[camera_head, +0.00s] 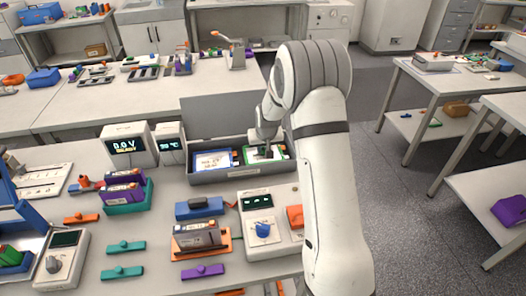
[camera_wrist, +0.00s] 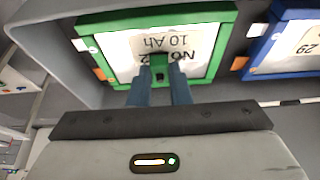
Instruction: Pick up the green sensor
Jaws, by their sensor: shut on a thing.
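The green sensor (camera_wrist: 159,62) is a small green block with a dark spot on its near end. It sits between the fingertips of my gripper (camera_wrist: 160,78), which is shut on it. Behind it in the wrist view is a green-framed tray (camera_wrist: 110,78) with a white label reading upside down, "10 Ah". In the head view my gripper (camera_head: 263,148) is down inside the open grey case, over the green-framed tray (camera_head: 281,155). Whether the sensor touches the tray I cannot tell. My gripper and wrist partly hide the sensor in the head view.
The grey case (camera_head: 240,173) stands at the back of the bench with its lid up. A blue-framed tray (camera_head: 214,160) lies beside the green one. In front are a control box (camera_head: 283,238), a blue block (camera_head: 199,208) and a battery holder (camera_head: 202,245). Displays (camera_head: 128,146) stand left.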

